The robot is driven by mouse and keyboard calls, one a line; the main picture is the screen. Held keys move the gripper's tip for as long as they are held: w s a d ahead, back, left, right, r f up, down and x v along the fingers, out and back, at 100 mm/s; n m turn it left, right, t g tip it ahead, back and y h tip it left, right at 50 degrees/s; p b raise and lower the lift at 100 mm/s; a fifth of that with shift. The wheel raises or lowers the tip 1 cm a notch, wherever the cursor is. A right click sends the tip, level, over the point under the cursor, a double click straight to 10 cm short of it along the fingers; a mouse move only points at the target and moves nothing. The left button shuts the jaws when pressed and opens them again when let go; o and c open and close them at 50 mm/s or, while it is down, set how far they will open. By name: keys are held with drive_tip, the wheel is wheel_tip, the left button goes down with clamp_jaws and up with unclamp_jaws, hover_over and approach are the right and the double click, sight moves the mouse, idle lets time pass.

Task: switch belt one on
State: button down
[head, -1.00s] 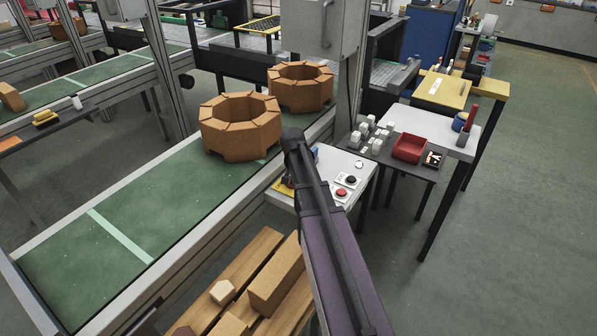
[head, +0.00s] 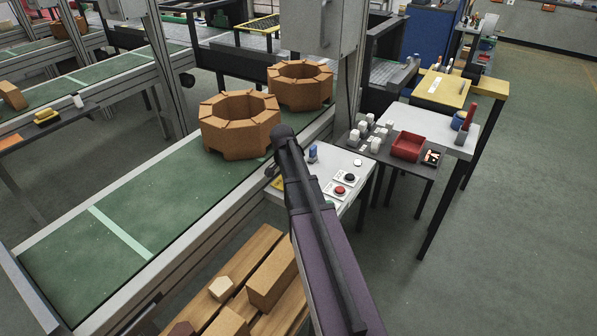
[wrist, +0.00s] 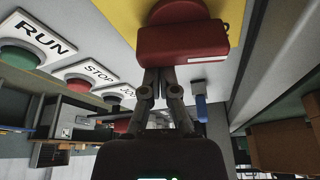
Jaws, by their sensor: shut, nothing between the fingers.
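A red rotary switch handle (wrist: 185,42) on a yellow plate (wrist: 118,12) shows at the top of the wrist view. My gripper (wrist: 160,74) is shut and empty, its fingertips right at the handle's lower edge; I cannot tell whether they touch. To the left are a green button (wrist: 20,57) labelled RUN, a red button (wrist: 78,84) labelled STOP, and a third, partly hidden one. In the head view the white control table (head: 325,200) stands beside the near belt (head: 150,215), with a red button (head: 339,190) visible; my arm hides the switch and most of my gripper.
Two octagonal brick rings (head: 240,124) (head: 300,84) sit on the near belt. A blue item (wrist: 201,108) stands right of my fingers. A pallet with bricks (head: 270,287) lies below the belt.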

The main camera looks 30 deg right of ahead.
drive_tip(key=m, duration=0.1)
drive_tip(key=m+g, duration=0.1)
drive_tip(key=m, duration=0.2)
drive_tip(key=shift+s+a, duration=0.25)
drive_tip(key=shift+s, duration=0.1)
drive_tip(key=shift+s+a, duration=0.1)
drive_tip(key=shift+a, duration=0.05)
idle(0.5)
drive_tip(key=shift+s+d, duration=0.2)
drive_tip(key=shift+d, duration=0.35)
drive_tip(key=shift+s+d, duration=0.25)
drive_tip(key=shift+d, duration=0.7)
drive_tip(key=shift+s+d+r+p, duration=0.1)
drive_tip(key=shift+d+r+p, duration=0.15)
drive_tip(key=shift+r+p, duration=0.45)
drive_tip(key=p+v, duration=0.8)
drive_tip(key=shift+w+r, duration=0.25)
drive_tip(key=shift+a, duration=0.2)
